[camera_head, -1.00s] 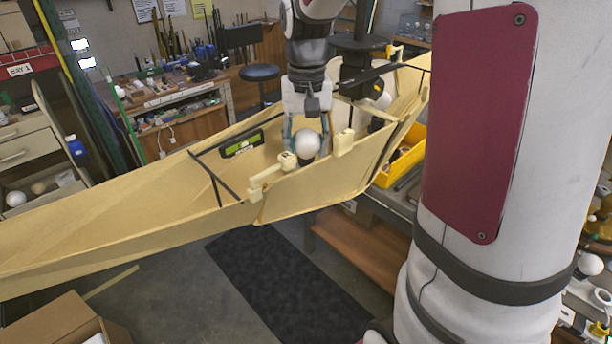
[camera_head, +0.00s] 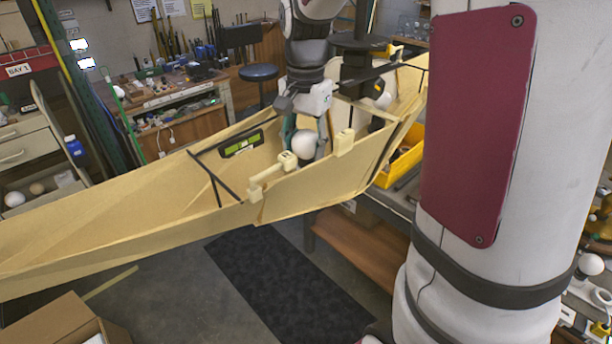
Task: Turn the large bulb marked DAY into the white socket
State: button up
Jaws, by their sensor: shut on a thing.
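A large white round bulb (camera_head: 305,144) is between the fingers of my gripper (camera_head: 304,140), which comes down from above and is shut on it. A dark part shows just under the bulb. No DAY marking can be read on it, and I cannot make out a white socket beneath it. The bulb and gripper are at the near wall of a long tan boat-shaped hull (camera_head: 110,222), beside pale clamp-like blocks on its rim.
Pale blocks (camera_head: 343,143) sit on the hull's rim close to the gripper. A green level (camera_head: 242,145) lies inside the hull. Other white bulbs show at far left (camera_head: 14,198) and far right (camera_head: 590,264). A yellow bin (camera_head: 402,164) stands behind.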

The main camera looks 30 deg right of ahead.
jog(key=m, duration=0.3)
jog(key=shift+a+f+m, duration=0.1)
jog(key=shift+a+m, duration=0.1)
jog(key=shift+m, duration=0.2)
jog(key=shift+w+m+p, duration=0.1)
jog(key=shift+m+p, duration=0.25)
jog(key=shift+m, duration=0.95)
jog(key=shift+m, duration=0.9)
jog(key=m+p, duration=0.1)
jog(key=m, duration=0.4)
jog(key=shift+d, duration=0.1)
jog(key=shift+w, duration=0.1)
jog(key=m+p, duration=0.1)
jog(key=m, duration=0.6)
jog(key=shift+d, duration=0.1)
